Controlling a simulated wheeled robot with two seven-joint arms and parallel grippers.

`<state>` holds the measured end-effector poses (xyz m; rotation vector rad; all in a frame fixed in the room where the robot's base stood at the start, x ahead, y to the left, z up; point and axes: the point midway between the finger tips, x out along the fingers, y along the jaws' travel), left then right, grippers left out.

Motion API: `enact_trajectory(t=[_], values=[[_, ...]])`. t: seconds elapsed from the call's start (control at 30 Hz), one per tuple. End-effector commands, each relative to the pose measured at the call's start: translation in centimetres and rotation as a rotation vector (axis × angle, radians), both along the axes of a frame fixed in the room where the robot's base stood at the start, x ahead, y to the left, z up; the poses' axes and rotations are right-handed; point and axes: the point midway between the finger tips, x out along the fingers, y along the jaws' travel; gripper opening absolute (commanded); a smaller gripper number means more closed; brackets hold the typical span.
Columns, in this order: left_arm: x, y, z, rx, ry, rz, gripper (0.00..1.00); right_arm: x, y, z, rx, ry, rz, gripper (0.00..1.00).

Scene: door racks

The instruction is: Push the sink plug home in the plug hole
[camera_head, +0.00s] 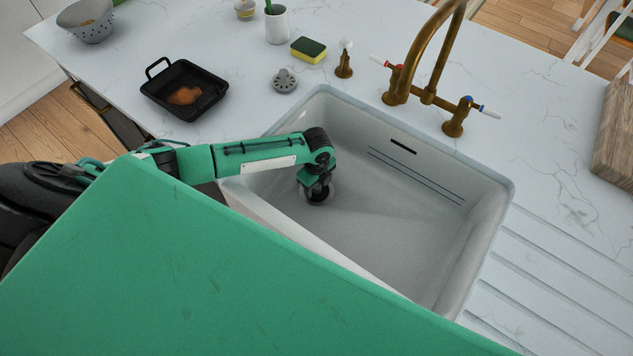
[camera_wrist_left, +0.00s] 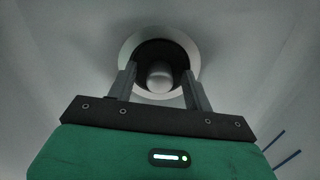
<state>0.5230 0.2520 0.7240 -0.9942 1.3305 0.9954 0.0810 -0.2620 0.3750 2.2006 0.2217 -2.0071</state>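The plug hole shows in the left wrist view as a pale ring (camera_wrist_left: 130,48) in the sink floor. Inside it is a dark round area with a grey rounded knob (camera_wrist_left: 159,75) in the middle, which looks like the sink plug; how deep it sits I cannot tell. My left gripper (camera_wrist_left: 160,82) points down over the hole, its two fingers apart on either side of the knob, with gaps between. In the head view my left gripper (camera_head: 318,192) is low inside the white sink (camera_head: 400,215) and hides most of the hole and plug. My right gripper is not in view.
A brass tap (camera_head: 428,95) stands behind the sink. A sponge (camera_head: 308,49), a grey strainer-like disc (camera_head: 284,80), a brass dispenser (camera_head: 344,62) and a black pan (camera_head: 186,90) are on the counter. The sink's right side is empty.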

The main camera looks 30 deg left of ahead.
Motion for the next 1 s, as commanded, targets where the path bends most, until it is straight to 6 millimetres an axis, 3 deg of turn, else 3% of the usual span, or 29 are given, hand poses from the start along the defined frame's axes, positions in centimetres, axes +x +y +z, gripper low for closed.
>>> enact_trajectory(t=[0.27,0.7,1.0], values=[[0.1,0.1,1.0,0.000,-0.003,0.000,0.52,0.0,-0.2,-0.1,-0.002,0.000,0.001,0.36],[0.1,0.0,10.2,-0.001,-0.004,-0.001,0.52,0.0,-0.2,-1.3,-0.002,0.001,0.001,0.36],[0.0,0.0,13.6,0.000,-0.001,-0.001,0.52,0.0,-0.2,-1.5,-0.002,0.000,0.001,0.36]])
